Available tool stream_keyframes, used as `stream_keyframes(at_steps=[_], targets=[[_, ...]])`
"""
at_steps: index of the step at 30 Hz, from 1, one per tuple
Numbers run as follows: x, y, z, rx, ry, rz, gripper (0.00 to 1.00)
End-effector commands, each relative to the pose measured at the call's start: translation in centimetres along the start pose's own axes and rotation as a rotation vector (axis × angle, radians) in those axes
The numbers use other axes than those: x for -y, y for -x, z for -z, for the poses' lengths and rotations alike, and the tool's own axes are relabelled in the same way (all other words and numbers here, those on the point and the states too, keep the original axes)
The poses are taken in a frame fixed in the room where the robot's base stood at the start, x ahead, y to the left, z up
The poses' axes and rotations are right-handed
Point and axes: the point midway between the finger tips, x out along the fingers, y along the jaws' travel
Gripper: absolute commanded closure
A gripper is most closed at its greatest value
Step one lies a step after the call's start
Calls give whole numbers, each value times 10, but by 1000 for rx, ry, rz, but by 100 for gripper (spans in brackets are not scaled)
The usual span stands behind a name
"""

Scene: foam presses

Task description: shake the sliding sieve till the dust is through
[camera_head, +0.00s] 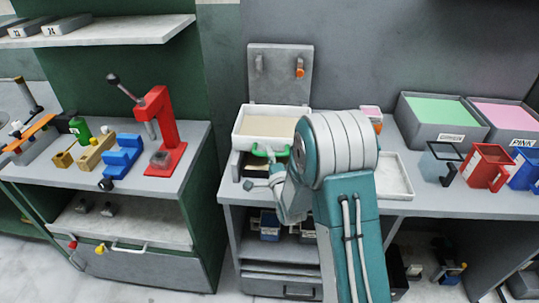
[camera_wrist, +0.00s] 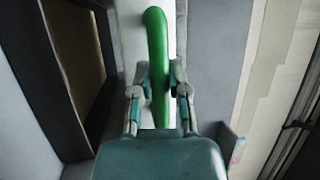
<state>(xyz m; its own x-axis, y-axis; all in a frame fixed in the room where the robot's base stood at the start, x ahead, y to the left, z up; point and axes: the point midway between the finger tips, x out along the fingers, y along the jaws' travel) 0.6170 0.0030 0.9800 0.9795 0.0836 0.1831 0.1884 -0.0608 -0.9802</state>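The sliding sieve is a white-rimmed box (camera_head: 236,138) with a tan inside, on the bench in the head view. A green handle (camera_head: 268,152) is on its front. In the wrist view the green handle (camera_wrist: 157,40) runs down between the two fingers of my gripper (camera_wrist: 160,82). The finger pads lie close against it on both sides, and my gripper looks shut on it. In the head view my own arm hides the sieve's right side and most of my gripper. Whether dust lies in the sieve is too small to tell.
A grey panel with an orange knob (camera_head: 299,68) stands behind the sieve. A white tray (camera_head: 399,176) lies right of my arm. Bins with green (camera_head: 438,110) and pink (camera_head: 505,113) contents stand at the right, near a red container (camera_head: 487,167). A red press (camera_head: 160,130) is on the left bench.

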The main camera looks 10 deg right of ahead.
Motion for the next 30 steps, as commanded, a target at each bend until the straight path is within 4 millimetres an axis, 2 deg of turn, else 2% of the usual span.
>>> stream_keyframes(at_steps=[5,15,18,30], targets=[[-4,-5,2,1,0,-7,100],[-18,-58,23,2,0,-9,100],[-20,-68,28,2,-1,-11,100],[-22,-74,31,0,-1,-14,100]])
